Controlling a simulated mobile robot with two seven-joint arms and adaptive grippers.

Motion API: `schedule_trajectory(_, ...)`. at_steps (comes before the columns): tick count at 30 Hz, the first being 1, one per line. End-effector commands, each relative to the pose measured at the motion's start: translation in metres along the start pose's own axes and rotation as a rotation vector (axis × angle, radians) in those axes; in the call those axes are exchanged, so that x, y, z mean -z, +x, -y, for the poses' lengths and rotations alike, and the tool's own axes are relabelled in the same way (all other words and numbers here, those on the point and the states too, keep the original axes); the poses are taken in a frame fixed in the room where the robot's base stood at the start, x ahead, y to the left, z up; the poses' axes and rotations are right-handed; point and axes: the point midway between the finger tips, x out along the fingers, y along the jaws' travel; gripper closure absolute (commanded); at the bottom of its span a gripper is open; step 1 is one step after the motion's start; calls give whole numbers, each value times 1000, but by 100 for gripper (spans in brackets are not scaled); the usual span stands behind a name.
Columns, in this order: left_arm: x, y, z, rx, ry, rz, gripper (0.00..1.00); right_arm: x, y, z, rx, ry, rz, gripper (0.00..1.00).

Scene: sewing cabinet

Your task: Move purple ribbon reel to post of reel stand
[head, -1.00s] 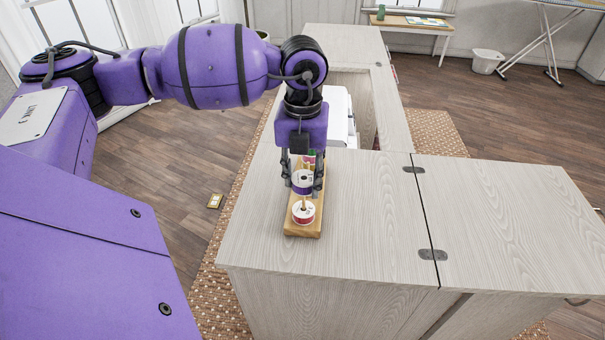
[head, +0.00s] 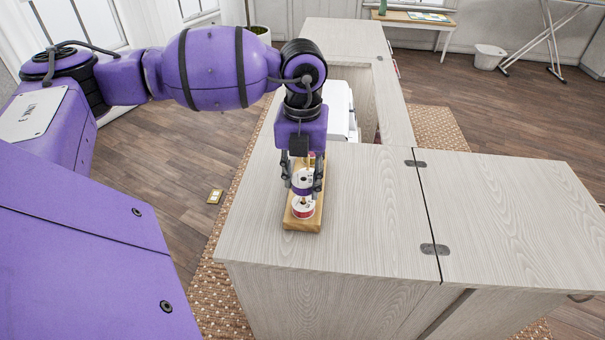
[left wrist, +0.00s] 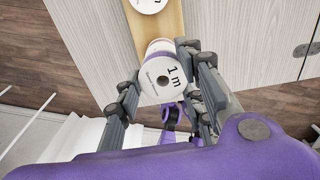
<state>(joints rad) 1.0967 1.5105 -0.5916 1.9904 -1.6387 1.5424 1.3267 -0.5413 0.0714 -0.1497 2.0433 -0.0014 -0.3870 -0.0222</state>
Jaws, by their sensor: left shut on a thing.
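The purple ribbon reel (head: 302,182) has a white face and a purple band. My left gripper (head: 303,188) is shut on it, with a finger on either side. In the left wrist view the reel (left wrist: 163,78) shows its white "1 m" face and centre hole between the fingers (left wrist: 165,102). The wooden reel stand (head: 288,222) lies on the cabinet top under the gripper. My right gripper is not in view.
The pale wood cabinet top (head: 350,215) is clear to the right of the stand. A hinged leaf (head: 510,215) extends to the right. A white machine (head: 338,110) stands behind the gripper.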

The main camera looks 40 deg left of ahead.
Motion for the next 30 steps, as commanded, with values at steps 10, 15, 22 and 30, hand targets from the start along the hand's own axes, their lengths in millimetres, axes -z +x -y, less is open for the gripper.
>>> schedule_trajectory(10, 0, 5, 0, 0, 0, 0, 84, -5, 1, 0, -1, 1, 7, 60)
schedule_trajectory(15, 0, 5, 0, 0, 0, 1, 55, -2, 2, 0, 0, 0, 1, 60)
schedule_trajectory(22, 0, 5, 0, 0, 0, 1, 42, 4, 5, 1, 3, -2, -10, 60)
schedule_trajectory(30, -1, -2, 0, 0, 0, 3, 42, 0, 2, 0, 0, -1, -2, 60)
